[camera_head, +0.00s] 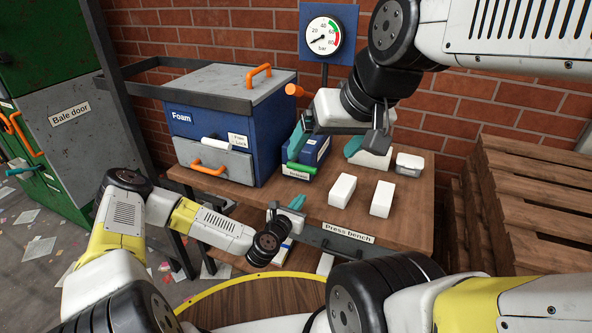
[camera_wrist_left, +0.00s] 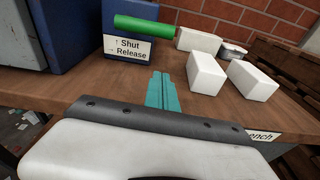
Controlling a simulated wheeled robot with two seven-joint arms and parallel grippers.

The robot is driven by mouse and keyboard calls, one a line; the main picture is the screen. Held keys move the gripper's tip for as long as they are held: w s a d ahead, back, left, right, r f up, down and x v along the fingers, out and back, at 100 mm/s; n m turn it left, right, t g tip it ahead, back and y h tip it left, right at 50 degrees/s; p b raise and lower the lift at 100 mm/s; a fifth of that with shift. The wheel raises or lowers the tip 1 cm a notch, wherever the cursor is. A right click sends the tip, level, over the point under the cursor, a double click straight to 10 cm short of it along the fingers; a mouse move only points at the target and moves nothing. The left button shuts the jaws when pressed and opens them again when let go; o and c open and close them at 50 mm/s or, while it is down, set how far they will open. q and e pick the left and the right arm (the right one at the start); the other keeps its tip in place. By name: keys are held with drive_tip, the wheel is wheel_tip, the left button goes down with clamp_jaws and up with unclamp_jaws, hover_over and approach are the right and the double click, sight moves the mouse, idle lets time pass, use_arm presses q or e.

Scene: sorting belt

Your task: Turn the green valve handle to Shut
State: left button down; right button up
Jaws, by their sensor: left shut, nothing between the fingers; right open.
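The green valve handle (camera_head: 301,167) sits on a small blue box (camera_head: 320,150) on the bench; it also shows in the left wrist view (camera_wrist_left: 143,25), lying roughly level above a label reading Shut and Release (camera_wrist_left: 128,48). My left gripper (camera_head: 297,203) is shut and empty at the bench's front edge, in front of the handle and apart from it. Its teal fingertips (camera_wrist_left: 161,76) are together in the left wrist view, pointing toward the blue box. My right gripper (camera_head: 327,143) is open above the back of the bench, its fingers spread around the blue box's top area; contact cannot be told.
White blocks (camera_head: 342,190) and a small tin (camera_head: 410,163) stand right of the valve box on the press bench (camera_head: 410,205). The blue and grey Foam box (camera_head: 265,140) stands to the left. A pressure gauge (camera_head: 323,35) and an orange-ended lever (camera_head: 296,90) are behind.

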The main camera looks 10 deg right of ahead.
sight(310, 194)
use_arm(q)
drive_tip(key=shift+a+f+n, duration=0.1)
drive_tip(key=shift+n, duration=0.3)
drive_tip(key=x, duration=1)
drive_tip(key=shift+w, duration=0.1)
drive_tip(key=r, duration=0.2)
drive_tip(key=shift+s+a+r, duration=0.25)
drive_tip(key=shift+s+r, duration=0.2)
drive_tip(key=shift+r, duration=0.55)
drive_tip(key=shift+a, duration=0.1)
